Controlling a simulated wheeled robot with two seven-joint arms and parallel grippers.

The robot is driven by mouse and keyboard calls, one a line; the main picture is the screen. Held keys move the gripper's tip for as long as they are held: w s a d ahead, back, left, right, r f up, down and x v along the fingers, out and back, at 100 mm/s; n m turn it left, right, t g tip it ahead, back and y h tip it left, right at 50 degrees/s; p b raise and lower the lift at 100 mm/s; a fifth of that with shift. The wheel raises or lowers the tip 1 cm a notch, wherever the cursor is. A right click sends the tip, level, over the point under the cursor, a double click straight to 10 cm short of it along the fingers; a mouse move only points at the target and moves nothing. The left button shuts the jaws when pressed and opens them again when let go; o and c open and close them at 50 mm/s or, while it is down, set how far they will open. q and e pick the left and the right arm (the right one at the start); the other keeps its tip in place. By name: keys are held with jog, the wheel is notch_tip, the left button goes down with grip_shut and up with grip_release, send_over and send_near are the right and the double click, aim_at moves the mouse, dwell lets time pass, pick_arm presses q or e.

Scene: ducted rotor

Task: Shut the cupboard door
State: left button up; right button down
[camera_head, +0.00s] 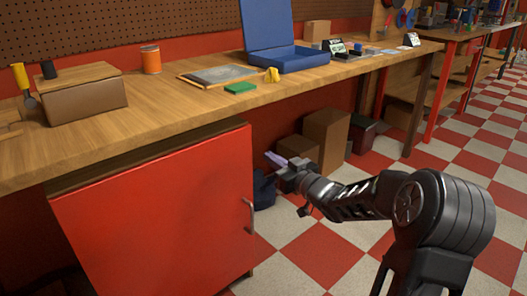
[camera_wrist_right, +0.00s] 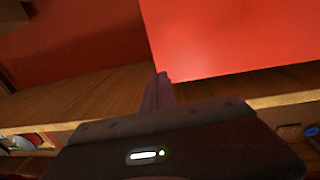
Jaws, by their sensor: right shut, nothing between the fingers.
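The red cupboard door (camera_head: 160,215) is under the workbench at the left of the head view, with a metal handle (camera_head: 250,215) at its right edge. I cannot tell clearly how far it stands from the cupboard's front. My right gripper (camera_head: 273,158) is shut and empty, right of the door's upper right corner, apart from it in the head view. In the right wrist view, its fingers (camera_wrist_right: 160,88) overlap the corner of a bright red panel (camera_wrist_right: 235,40); contact cannot be told. My left gripper is not in view.
The wooden workbench (camera_head: 165,120) overhangs the cupboard and carries a cardboard box (camera_head: 85,102), an orange tin (camera_head: 151,60) and a blue case (camera_head: 290,60). Cardboard boxes (camera_head: 325,138) stand under the bench behind my right gripper.

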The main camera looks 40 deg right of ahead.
jog(key=s, duration=0.3)
jog(key=s+p, duration=0.1)
jog(key=s, duration=0.1)
jog(key=shift+s+d, duration=0.2)
jog(key=shift+d, duration=0.15)
